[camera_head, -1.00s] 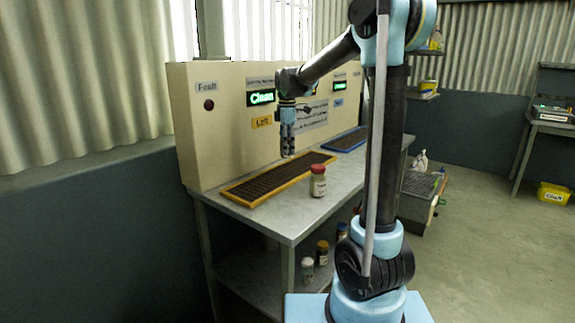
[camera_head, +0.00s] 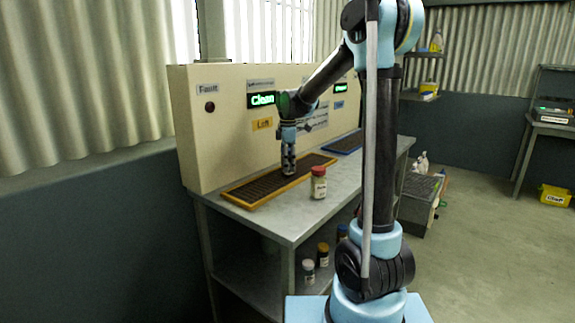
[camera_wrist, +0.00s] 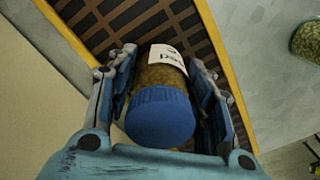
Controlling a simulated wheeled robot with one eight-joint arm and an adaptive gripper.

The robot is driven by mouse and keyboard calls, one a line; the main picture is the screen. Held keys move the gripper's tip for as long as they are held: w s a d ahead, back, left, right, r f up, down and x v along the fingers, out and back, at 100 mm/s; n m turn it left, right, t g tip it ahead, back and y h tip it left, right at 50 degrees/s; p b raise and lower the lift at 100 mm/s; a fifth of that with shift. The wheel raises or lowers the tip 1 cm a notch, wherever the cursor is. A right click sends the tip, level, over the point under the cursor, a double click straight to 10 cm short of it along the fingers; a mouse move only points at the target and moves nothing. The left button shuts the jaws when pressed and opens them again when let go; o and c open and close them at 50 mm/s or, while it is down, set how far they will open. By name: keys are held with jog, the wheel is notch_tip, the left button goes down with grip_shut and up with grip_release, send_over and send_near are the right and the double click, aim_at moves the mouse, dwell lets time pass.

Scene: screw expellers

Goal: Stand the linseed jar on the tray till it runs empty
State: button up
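A jar with a blue lid (camera_wrist: 160,115) and brownish contents is between the two fingers of my gripper (camera_wrist: 163,85), which is shut on it. Its white label faces away and I cannot read it fully. In the head view my gripper (camera_head: 288,168) points down over the yellow-framed tray (camera_head: 240,197), close to its dark slatted surface. The tray's slats and yellow rim (camera_wrist: 225,75) also show in the wrist view. The jar's base is hidden, so I cannot tell whether it touches the tray.
A jar with a red lid (camera_head: 318,183) stands on the grey bench (camera_head: 290,222) in front of the tray. A blue-framed tray (camera_head: 346,143) lies farther right. Several jars stand on the lower shelf (camera_head: 250,277). Behind, a beige panel (camera_head: 215,145) shows a lit green "Clean" sign.

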jog(key=shift+o, duration=1.1)
notch_tip(320, 180, up, 12)
jog(key=shift+r, duration=0.1)
